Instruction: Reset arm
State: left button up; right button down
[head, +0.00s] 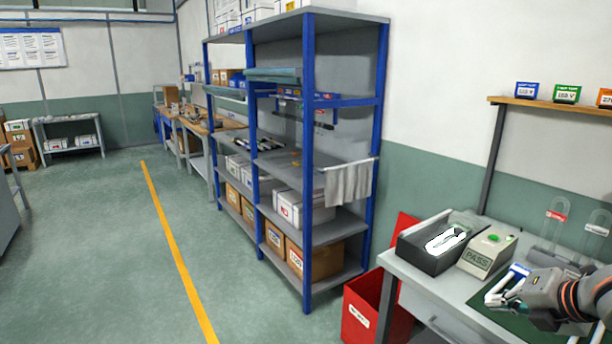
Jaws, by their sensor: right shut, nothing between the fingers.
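My right gripper (494,299) reaches in from the right edge, low over the green mat (489,313) on the grey workbench. Its fingers are shut and hold nothing. A blue and white part (519,270) shows just behind the gripper; I cannot tell whether the two touch. The "PASS" box (487,252) with a green button stands behind and left of the gripper. A dark open tray (431,262) with a white item in it is at the bench's back left. My left gripper is not in view.
Clear holders with red and blue labels (556,216) stand behind my right arm. A wall shelf (548,104) carries small labelled boxes. A red bin (359,315) stands left of the bench, by a blue-framed rack (308,160). The floor left of the rack is open.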

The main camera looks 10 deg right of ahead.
jog(key=s+a+f+m, duration=0.1)
jog(key=s+f+m, duration=0.2)
jog(key=f+m, duration=0.55)
jog(key=s+f+m, duration=0.3)
jog(key=f, duration=1.1)
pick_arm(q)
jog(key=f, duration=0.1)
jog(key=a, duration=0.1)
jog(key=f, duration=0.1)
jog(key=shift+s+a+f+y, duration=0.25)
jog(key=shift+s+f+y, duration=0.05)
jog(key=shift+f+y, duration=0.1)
pick_arm(e)
jog(key=s+a+f+m, duration=0.3)
jog(key=a+f, duration=0.1)
jog(key=a, duration=0.3)
jog(key=s+a+f+m+y, duration=0.1)
jog(key=s+a+f+m, duration=0.3)
jog(key=a, duration=0.3)
jog(key=s+a+f+m+t, duration=0.1)
jog(key=s+a+f+m, duration=0.2)
jog(key=a+f, duration=0.3)
jog(key=shift+s+a, duration=0.2)
jog(key=shift+a, duration=0.55)
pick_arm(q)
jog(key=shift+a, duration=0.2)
pick_arm(e)
jog(key=shift+m, duration=0.25)
